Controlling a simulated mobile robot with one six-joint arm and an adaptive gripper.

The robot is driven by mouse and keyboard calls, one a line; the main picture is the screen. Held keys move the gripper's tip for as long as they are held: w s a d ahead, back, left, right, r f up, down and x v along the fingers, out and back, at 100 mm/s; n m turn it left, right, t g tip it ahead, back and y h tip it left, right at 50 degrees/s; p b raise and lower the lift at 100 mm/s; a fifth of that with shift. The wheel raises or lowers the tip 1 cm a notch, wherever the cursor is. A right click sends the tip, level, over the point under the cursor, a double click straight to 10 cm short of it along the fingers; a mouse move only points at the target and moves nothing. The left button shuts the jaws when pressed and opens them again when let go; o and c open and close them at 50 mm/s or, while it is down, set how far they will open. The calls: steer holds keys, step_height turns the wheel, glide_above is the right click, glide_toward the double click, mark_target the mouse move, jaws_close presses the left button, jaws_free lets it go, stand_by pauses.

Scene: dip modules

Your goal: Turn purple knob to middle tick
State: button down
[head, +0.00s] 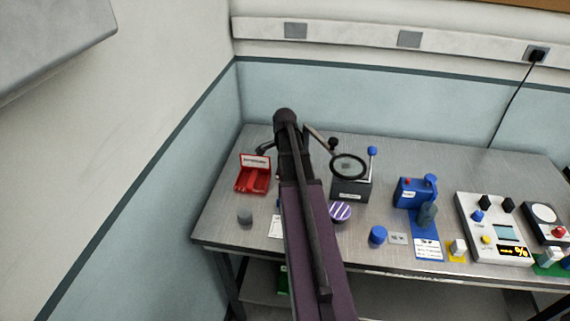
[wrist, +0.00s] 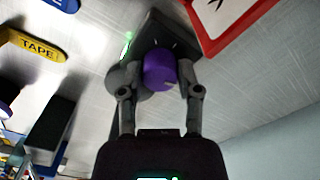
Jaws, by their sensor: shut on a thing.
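The purple knob (wrist: 160,72) stands on a dark block (wrist: 166,32) in the wrist view. My gripper (wrist: 158,80) has one finger on each side of the knob and is shut on it. Faint light marks show on the block beyond the knob, but I cannot tell which is the middle tick or where the knob points. In the head view my arm covers the knob and the gripper.
A red holder (head: 253,177) stands left of my arm, with a grey cylinder (head: 245,215) nearer the front edge. Right of my arm are a magnifier (head: 349,166), a purple-striped round thing (head: 341,211) and a blue device (head: 410,192). A wall closes the left side.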

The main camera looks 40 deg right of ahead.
steer(key=shift+a+m, duration=0.1)
steer(key=shift+m, duration=1.5)
steer(key=shift+c, duration=1.5)
jaws_free()
